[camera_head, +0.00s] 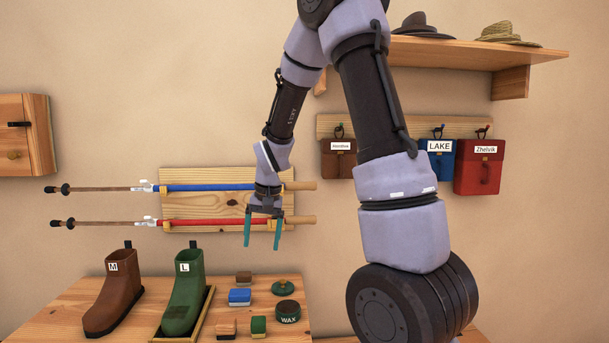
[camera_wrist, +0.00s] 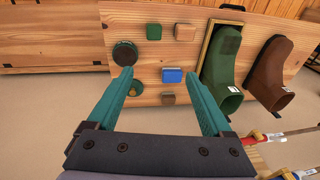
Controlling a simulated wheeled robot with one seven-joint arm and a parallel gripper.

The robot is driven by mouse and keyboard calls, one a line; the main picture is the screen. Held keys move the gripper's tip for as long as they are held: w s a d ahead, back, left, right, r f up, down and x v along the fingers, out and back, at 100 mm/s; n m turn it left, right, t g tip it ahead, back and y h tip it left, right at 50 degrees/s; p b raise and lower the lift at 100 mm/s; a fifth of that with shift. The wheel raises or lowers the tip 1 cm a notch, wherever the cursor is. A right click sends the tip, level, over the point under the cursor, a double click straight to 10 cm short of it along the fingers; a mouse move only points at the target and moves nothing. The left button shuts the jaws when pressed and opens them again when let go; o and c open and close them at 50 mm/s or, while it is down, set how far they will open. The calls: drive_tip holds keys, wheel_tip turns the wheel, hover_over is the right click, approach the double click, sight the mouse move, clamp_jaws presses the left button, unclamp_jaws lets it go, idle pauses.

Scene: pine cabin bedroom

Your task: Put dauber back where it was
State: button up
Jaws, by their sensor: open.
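Several small block-shaped brushes or daubers stand on the wooden bench top: a brown-topped one (camera_head: 244,278), a blue one (camera_head: 240,296), a wooden one (camera_head: 226,329) and a green one (camera_head: 258,326). I cannot tell which is the task's dauber. A dark green WAX tin (camera_head: 288,314) stands to their right, with a green knobbed lid (camera_head: 286,288) beside it. My gripper (camera_head: 262,242) is open and empty above the bench, pointing down. In the wrist view the blue block (camera_wrist: 172,76) shows between and beyond my fingers (camera_wrist: 161,75).
A brown boot marked M (camera_head: 114,297) and a green boot marked L (camera_head: 186,297), on a tray (camera_head: 209,318), stand left of the blocks. Blue and red poles (camera_head: 215,187) hang on a wall board close behind my gripper. Bags (camera_head: 478,170) hang at right under a hat shelf (camera_head: 470,52).

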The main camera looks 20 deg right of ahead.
drive_tip(key=s+d+r+t, duration=0.2)
drive_tip(key=s+r, duration=0.8)
drive_tip(key=s+d+r+t, duration=0.2)
drive_tip(key=s+r+t, duration=0.1)
drive_tip(key=s+r, duration=0.7)
drive_tip(key=shift+s+r+t+y, duration=0.2)
drive_tip(key=shift+r+t+y, duration=0.15)
drive_tip(key=shift+r, duration=0.35)
